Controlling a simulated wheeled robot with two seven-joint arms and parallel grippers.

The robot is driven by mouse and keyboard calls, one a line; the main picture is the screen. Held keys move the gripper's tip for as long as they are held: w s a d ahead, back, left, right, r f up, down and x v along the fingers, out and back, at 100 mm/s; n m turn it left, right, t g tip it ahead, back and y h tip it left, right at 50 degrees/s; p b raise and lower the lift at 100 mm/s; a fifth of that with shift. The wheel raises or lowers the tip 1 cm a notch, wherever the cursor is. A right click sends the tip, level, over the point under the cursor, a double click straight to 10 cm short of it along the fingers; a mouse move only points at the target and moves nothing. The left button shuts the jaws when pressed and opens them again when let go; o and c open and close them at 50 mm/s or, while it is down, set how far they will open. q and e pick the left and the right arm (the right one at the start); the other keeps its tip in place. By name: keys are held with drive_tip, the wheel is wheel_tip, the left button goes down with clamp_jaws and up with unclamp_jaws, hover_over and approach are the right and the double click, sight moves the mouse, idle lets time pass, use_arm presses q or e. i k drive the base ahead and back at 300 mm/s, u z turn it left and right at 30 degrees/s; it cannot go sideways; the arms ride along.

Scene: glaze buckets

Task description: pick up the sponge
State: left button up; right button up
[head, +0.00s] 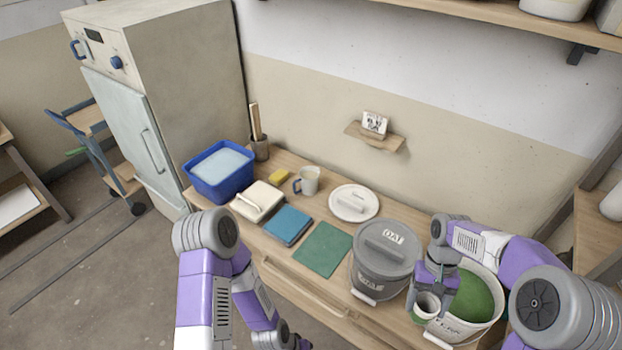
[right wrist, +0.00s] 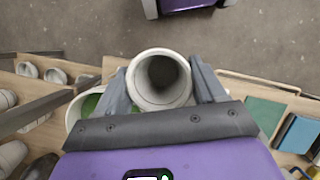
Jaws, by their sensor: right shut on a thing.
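The sponge (head: 279,175) is a small yellow block lying on the table near the back, between the blue tub and the mug. No gripper is near it. My right gripper (head: 434,291) is at the right end of the table, shut on a small pale cup (head: 427,306) beside and partly over the bucket of green glaze. In the right wrist view the cup (right wrist: 160,80) sits between the two fingers, its open mouth showing. My left arm hangs at the front edge of the table, and its fingers are not visible at the bottom of the head view.
A blue tub (head: 219,172), a cream block with a handle (head: 257,201), a mug (head: 308,181), a blue book-like block (head: 287,226) and a green mat (head: 323,249) lie around the sponge. A white lid (head: 354,203), a grey lidded bucket (head: 384,262) and the green glaze bucket (head: 474,297) stand rightward.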

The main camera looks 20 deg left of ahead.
sight(281, 176)
drive_tip(key=u, duration=2.3)
drive_tip(key=i, duration=2.55)
drive_tip(key=z, duration=2.2)
